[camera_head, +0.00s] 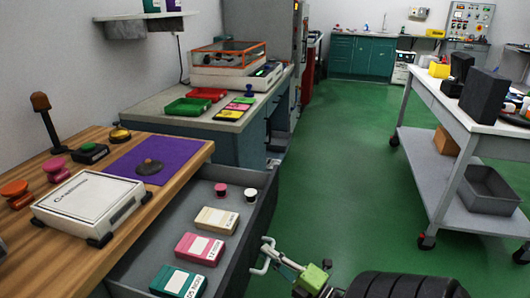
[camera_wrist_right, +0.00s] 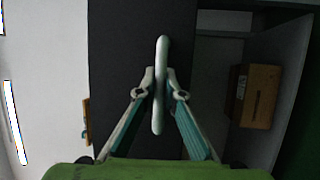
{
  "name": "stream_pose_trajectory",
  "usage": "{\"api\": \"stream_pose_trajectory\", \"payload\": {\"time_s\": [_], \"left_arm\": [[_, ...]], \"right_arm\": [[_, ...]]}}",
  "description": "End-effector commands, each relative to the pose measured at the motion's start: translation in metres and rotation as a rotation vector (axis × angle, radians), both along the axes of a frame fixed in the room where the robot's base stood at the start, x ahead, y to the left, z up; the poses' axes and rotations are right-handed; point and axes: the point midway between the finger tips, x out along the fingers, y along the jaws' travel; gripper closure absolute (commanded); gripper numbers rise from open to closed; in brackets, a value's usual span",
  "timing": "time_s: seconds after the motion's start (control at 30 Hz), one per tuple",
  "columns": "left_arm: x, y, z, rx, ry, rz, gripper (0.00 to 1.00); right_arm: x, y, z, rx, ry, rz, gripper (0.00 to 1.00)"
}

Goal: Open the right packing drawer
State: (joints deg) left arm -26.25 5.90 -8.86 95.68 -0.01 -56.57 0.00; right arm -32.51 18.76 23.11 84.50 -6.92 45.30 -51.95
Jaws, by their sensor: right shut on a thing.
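The packing drawer (camera_head: 262,217) is pulled out from under the wooden bench (camera_head: 75,280) in the head view. Several small boxes and two small round-topped items lie inside it. Its white handle (camera_head: 262,256) is on the front face and also shows in the right wrist view (camera_wrist_right: 160,85). My right gripper (camera_head: 275,245) is at the handle. In the wrist view its two fingers (camera_wrist_right: 160,94) close on the handle from both sides. My left gripper is not in view.
A white box (camera_head: 90,207), stamps and a purple mat (camera_head: 145,160) are on the bench top. A white-topped cart (camera_head: 460,115) stands at the right. Green floor (camera_head: 340,160) is clear between the drawer and the cart.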

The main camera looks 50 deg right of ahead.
Motion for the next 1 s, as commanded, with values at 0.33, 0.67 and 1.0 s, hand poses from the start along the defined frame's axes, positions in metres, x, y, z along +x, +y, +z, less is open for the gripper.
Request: {"api": "stream_pose_trajectory", "payload": {"time_s": [0.33, 0.67, 1.0], "left_arm": [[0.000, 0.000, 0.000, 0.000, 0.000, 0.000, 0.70], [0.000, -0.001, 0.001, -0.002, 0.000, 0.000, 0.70], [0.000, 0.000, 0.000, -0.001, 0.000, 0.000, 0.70]], "right_arm": [[0.000, 0.001, -0.002, 0.000, 0.003, 0.000, 0.83], [-0.004, 0.000, -0.002, 0.000, 0.002, 0.000, 0.83], [-0.064, 0.001, -0.013, 0.001, 0.007, -0.002, 0.83]]}}
